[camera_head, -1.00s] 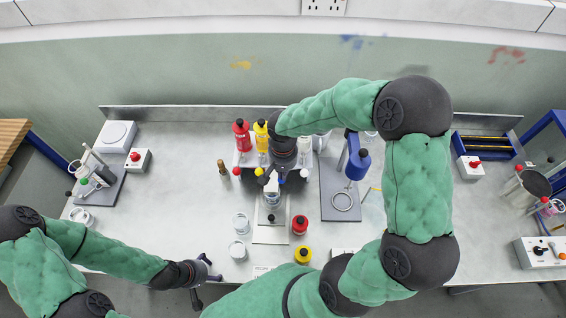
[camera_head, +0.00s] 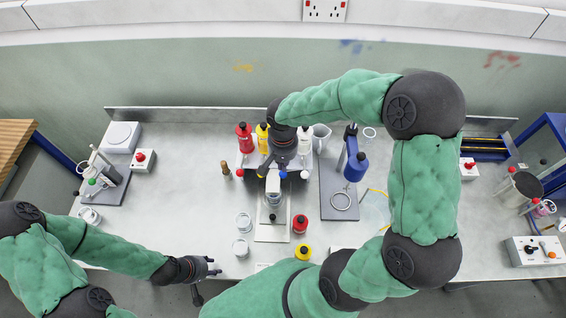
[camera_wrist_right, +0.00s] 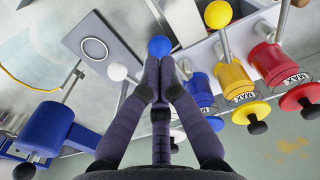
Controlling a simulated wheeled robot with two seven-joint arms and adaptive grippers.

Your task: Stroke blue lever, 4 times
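The blue lever's ball knob (camera_head: 283,174) is in a row with red (camera_head: 239,172), yellow (camera_head: 259,172) and white (camera_head: 305,174) knobs at the front of the gantry. My right gripper (camera_head: 280,165) is over the blue lever. In the right wrist view its fingertips (camera_wrist_right: 160,64) are together right beside the blue knob (camera_wrist_right: 159,46); the fingers hide the lever's rod, and I cannot tell if they touch it. The blue pump (camera_wrist_right: 198,90) is partly behind the fingers. My left gripper (camera_head: 207,268) is open and empty at the table's front edge.
A red bottle (camera_head: 244,134) and a yellow bottle (camera_head: 262,133) stand at the gantry. The left-centre table is clear.

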